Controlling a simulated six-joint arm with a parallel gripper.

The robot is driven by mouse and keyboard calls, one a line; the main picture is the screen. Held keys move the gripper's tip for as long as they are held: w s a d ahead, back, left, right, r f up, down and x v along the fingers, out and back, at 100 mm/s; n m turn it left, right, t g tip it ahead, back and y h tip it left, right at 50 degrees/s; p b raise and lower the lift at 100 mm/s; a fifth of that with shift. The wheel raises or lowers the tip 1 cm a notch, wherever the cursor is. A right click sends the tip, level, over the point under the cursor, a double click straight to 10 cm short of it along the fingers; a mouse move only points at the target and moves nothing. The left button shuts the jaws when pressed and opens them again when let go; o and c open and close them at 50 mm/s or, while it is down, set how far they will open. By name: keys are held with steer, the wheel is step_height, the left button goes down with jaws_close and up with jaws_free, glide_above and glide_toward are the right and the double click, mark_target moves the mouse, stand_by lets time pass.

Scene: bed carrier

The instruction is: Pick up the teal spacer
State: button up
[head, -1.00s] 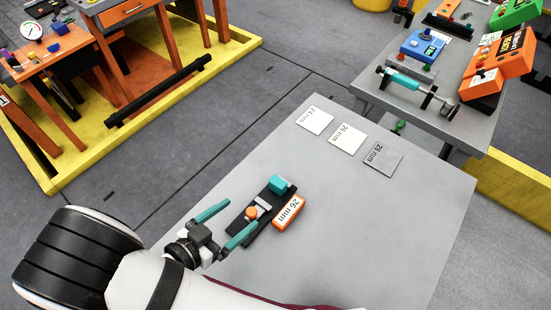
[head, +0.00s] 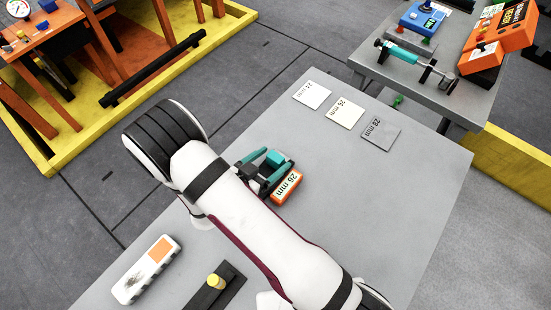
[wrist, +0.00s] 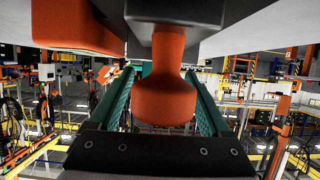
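The teal spacer (head: 277,159) sits at the far end of a small dark fixture on the grey table, between my gripper's fingers. My gripper (head: 275,162) has its teal fingers spread to either side of it, low over the fixture. In the wrist view, my gripper's fingers (wrist: 160,88) stand apart, with an orange knob (wrist: 165,95) of the fixture in front between them. A little teal (wrist: 147,68) shows behind the knob, mostly hidden. The frames do not show whether the fingers touch the spacer.
An orange block marked 26 mm (head: 287,187) lies right beside the fixture. Three size cards (head: 345,113) lie farther back. A white box with an orange patch (head: 147,270) and a dark fixture with a yellow peg (head: 215,283) are near the front. The right side of the table is clear.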

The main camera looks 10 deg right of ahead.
jaws_close()
steer(key=shift+r, duration=0.1)
